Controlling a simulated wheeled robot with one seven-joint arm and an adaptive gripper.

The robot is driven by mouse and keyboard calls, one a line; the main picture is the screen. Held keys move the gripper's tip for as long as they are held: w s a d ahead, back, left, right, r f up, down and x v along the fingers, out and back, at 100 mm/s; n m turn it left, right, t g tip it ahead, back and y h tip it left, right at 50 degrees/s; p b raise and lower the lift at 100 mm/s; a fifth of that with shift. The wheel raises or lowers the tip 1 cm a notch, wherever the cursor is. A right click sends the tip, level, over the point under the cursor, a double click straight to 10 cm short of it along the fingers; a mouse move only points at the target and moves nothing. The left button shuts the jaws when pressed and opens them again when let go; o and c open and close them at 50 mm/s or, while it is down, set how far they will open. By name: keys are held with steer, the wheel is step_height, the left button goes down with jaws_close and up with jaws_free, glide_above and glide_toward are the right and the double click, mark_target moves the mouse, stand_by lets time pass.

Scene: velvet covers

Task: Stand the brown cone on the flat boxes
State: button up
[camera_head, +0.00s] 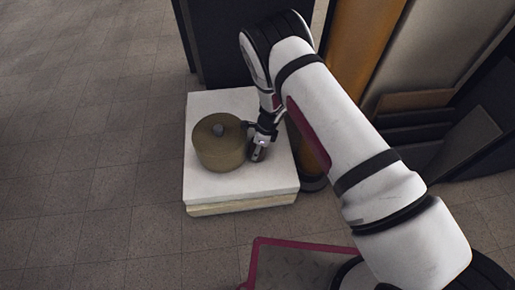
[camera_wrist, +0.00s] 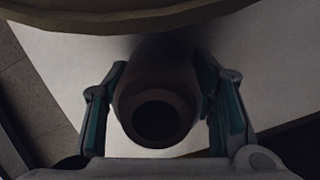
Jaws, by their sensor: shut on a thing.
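The brown cone (camera_wrist: 158,80) is between the two teal-padded fingers of my gripper (camera_wrist: 160,68) in the wrist view, and the gripper is shut on it. The cone's end with a dark round hole faces the wrist camera. In the head view the cone (camera_head: 257,152) shows small and dark below my gripper (camera_head: 262,140). It is over the right part of the flat boxes (camera_head: 240,186), a low pale stack on the floor. I cannot tell whether its lower end touches the top box.
A wide olive-brown round roll (camera_head: 221,158) with a grey knob in its top sits on the boxes, close left of the cone. Dark and orange panels (camera_head: 362,45) lean behind on the right. A magenta-edged plate (camera_head: 300,243) is in front. The floor at left is clear.

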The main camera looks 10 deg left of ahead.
steer(key=o, duration=1.3)
steer(key=shift+f, duration=0.1)
steer(key=p+v, duration=0.5)
steer(key=v, duration=0.7)
